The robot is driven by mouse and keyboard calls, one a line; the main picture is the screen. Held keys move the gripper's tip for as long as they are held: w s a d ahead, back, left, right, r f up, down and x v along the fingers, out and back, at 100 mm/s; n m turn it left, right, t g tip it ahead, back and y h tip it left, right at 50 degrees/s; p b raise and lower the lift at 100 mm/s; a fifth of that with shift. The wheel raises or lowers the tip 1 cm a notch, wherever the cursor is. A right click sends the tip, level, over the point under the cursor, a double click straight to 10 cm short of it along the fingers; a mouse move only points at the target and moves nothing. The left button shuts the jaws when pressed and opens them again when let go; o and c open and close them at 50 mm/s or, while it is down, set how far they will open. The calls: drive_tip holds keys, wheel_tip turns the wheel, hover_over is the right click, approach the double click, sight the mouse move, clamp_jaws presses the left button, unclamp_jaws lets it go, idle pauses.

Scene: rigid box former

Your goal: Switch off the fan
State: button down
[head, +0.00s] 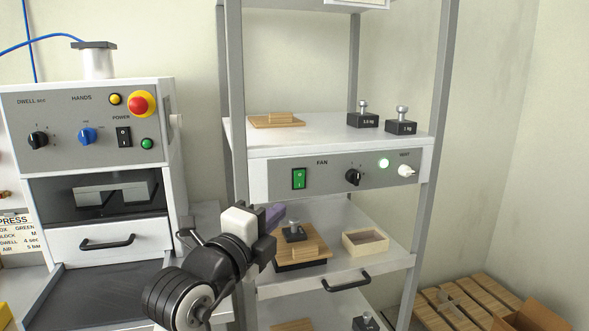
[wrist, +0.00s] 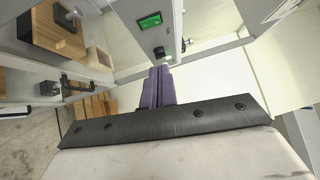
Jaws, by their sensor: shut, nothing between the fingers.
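The fan panel (head: 330,186) is a grey strip marked FAN on the front of the rack's middle shelf. Its green rocker switch (head: 298,179) sits at the left, and a green lamp (head: 384,163) at the right is lit. In the wrist view the green switch (wrist: 150,21) shows beyond the fingers, near the top. My gripper (head: 274,214) has purple fingers and is just below and left of the switch in the head view, apart from it. The fingers (wrist: 162,85) are shut together with nothing between them.
Below are a wooden board with a weight (head: 294,233), a small box (head: 365,242) and a drawer handle (head: 346,282). A press (head: 85,130) with its own switch stands left.

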drive_tip(key=shift+s, duration=0.1)
drive_tip(key=p, duration=0.4)
approach(304, 175)
drive_tip(key=w+d, duration=0.2)
drive_tip(key=d, duration=0.2)
drive_tip(key=shift+w+a+r, duration=0.15)
drive_tip(key=shift+w+a, duration=0.15)
drive_tip(key=shift+w, duration=0.2)
drive_tip(key=shift+w+a+r, duration=0.15)
drive_tip(key=shift+w+a, duration=0.1)
drive_tip(key=shift+w, duration=0.3)
drive_tip(key=shift+w+a+p, duration=0.2)
drive_tip(key=shift+w+p, duration=0.15)
drive_tip(key=shift+w, duration=0.15)
drive_tip(key=shift+w, duration=0.2)
drive_tip(key=shift+s+d, duration=0.1)
